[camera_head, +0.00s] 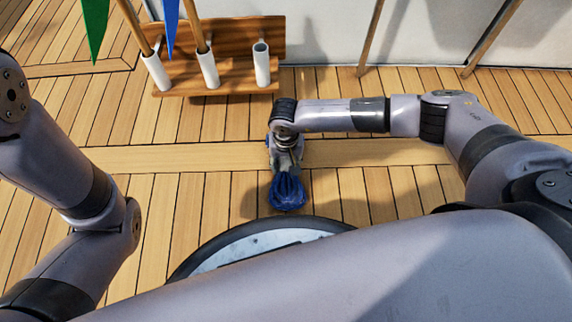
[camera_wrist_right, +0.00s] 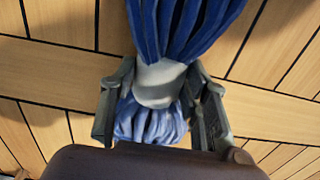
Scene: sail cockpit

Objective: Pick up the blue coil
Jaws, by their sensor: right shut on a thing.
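The blue coil (camera_head: 287,192) is a bundle of blue strands with a pale band around its middle. My right gripper (camera_head: 285,160) is shut on it, and the coil sticks out past the fingers toward the bottom of the head view. In the right wrist view the coil (camera_wrist_right: 185,25) runs between the two fingers of the right gripper (camera_wrist_right: 160,100), which sit on either side of the pale band. Whether the coil touches the deck cannot be told. My left arm shows at the left of the head view, but its gripper is out of view.
A wooden rack (camera_head: 225,75) with white tube holders stands at the back, with poles carrying a green flag (camera_head: 95,28) and a blue flag (camera_head: 171,25). A white wall (camera_head: 330,35) is behind it. The planked deck (camera_head: 180,190) left of the coil is clear.

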